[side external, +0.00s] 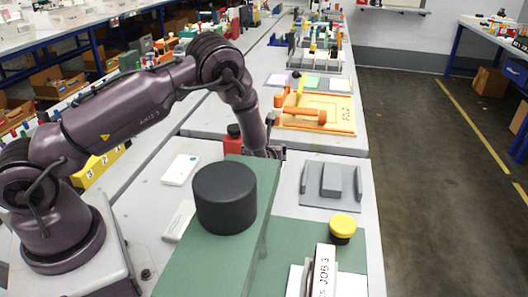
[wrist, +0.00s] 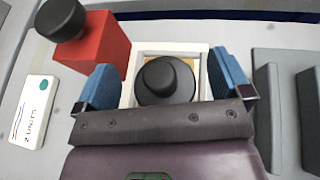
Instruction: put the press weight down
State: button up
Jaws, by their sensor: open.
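A dark round weight with a raised knob on top, which looks like the press weight (wrist: 166,82), sits in or on a white square frame (wrist: 127,92) with a tan inside, in the wrist view. My gripper (wrist: 163,74) is open, with one blue finger on each side of the weight. Gaps show between the fingers and the weight. The weight appears to rest on what lies inside the frame; its underside is hidden. In the side view my gripper's fingers and the weight are hidden behind the tall green block (side external: 262,215).
A red block with a black knob (wrist: 95,50) stands close by my left finger. A white labelled box (wrist: 35,108) lies further left. A grey holder (wrist: 268,110) stands at right. A large black cylinder (side external: 225,197) tops the green block. A yellow-capped pot (side external: 342,228) stands front right.

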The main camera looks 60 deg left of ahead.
jog(key=v, duration=0.4)
jog(key=shift+s+d+r, duration=0.1)
jog(key=shift+d+r, duration=0.05)
jog(key=shift+d, duration=0.2)
jog(key=s+r+n+g, duration=0.2)
jog(key=s+r+n, duration=0.15)
jog(key=r, duration=0.45)
jog(key=s+r+n+g, duration=0.1)
jog(key=s+r+n, duration=0.3)
jog(key=r, duration=0.5)
jog(key=s+d+r+n+h, duration=0.5)
jog(key=s+d+n, duration=0.1)
jog(key=s+n, duration=0.2)
jog(key=s+d+r+n+t+h, duration=0.1)
jog(key=s+d+r+n+h, duration=0.5)
jog(key=s+n, duration=0.3)
jog(key=shift+s+d, duration=0.3)
jog(key=shift+s, duration=0.8)
